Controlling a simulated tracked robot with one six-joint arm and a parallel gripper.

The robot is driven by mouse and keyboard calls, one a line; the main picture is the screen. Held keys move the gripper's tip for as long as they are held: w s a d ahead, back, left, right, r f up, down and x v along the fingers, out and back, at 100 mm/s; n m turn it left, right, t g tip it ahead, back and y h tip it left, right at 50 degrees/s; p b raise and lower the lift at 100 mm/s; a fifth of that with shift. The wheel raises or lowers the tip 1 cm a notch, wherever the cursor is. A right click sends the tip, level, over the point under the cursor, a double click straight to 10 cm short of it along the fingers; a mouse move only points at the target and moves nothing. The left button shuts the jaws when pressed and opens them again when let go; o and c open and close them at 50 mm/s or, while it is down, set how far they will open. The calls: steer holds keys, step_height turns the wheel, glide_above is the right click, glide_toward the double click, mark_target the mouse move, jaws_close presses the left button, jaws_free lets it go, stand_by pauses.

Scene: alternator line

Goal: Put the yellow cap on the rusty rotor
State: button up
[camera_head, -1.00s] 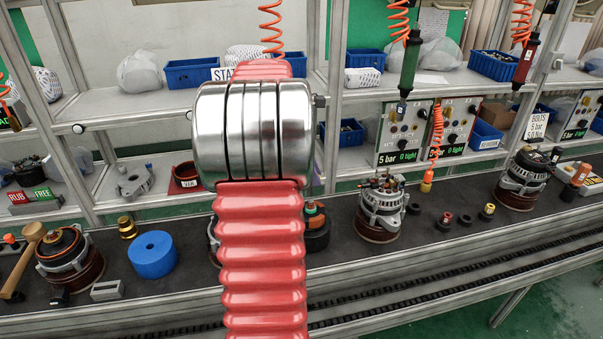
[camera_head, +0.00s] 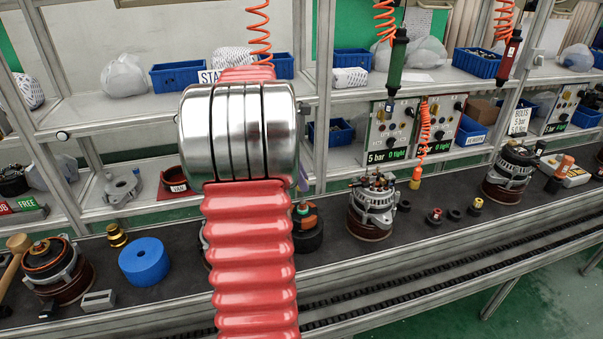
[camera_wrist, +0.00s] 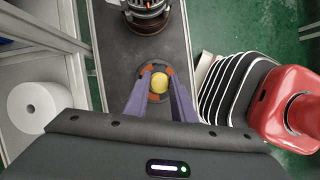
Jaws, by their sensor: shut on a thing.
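In the wrist view, my gripper (camera_wrist: 160,92) is shut on the yellow cap (camera_wrist: 159,82), with its two purple fingers on either side of it. Right below the cap is a dark round part with rust-orange patches, which looks like the rusty rotor (camera_wrist: 143,98). I cannot tell whether the cap touches it. In the head view, the rotor (camera_head: 307,240) stands on the dark bench mat, partly hidden by my red arm. A purple finger (camera_head: 303,178) shows just above it. The cap is hidden there.
An alternator (camera_head: 372,208) stands to the right of the rotor, with several small caps (camera_head: 435,215) beyond it. A blue roll (camera_head: 145,262) and another alternator (camera_head: 58,268) stand to the left. Air tools hang over the bench. Bare mat lies in front of the rotor.

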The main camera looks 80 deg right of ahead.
mark_target(305, 202)
steer(key=shift+f, duration=1.9)
steer(key=shift+f, duration=1.5)
stand_by(0.7)
steer(key=o, duration=1.1)
steer(key=shift+s, duration=0.1)
steer(key=v, duration=1.3)
steer(key=shift+r, duration=0.35)
